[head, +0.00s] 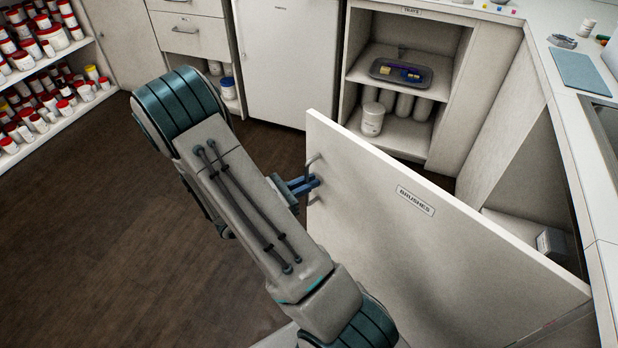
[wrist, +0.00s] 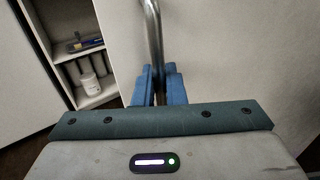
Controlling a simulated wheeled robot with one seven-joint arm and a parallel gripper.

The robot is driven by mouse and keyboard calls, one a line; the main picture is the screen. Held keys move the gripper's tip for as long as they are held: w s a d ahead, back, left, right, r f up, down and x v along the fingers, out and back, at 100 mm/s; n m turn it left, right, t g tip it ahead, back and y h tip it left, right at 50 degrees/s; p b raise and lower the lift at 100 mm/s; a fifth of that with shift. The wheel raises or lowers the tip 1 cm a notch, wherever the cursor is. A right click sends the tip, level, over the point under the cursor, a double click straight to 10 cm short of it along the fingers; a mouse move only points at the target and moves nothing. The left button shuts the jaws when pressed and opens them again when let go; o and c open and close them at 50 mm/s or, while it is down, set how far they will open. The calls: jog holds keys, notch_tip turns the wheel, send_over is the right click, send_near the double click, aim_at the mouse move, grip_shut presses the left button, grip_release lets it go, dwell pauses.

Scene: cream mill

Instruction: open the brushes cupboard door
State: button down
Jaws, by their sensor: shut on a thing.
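The brushes cupboard door (head: 400,235) is a cream panel with a "BRUSHES" label, swung well out from the cupboard on the right. Part of the cupboard's inside (head: 520,225) shows behind it. The door's metal bar handle (head: 313,160) is near its free edge; it also shows in the wrist view (wrist: 152,35). My gripper (head: 312,184) has its blue fingers shut on the handle. In the wrist view my gripper (wrist: 158,86) has a finger on each side of the bar. The middle of the handle is hidden by the fingers.
An open cupboard (head: 465,85) at the back holds a tray (head: 425,82) and white tubs. A white shelf of jars (head: 88,103) stands at far left. The counter (head: 570,120) runs along the right. The brown floor (head: 100,240) at left is clear.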

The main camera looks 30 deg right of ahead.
jog(key=shift+s+a, duration=0.15)
jog(key=shift+s, duration=0.05)
jog(key=c, duration=1.6)
grip_release()
jog(key=shift+c, duration=0.2)
jog(key=shift+w+a, duration=0.1)
jog(key=a+p, duration=0.1)
jog(key=a, duration=1.2)
jog(key=shift+a, duration=0.35)
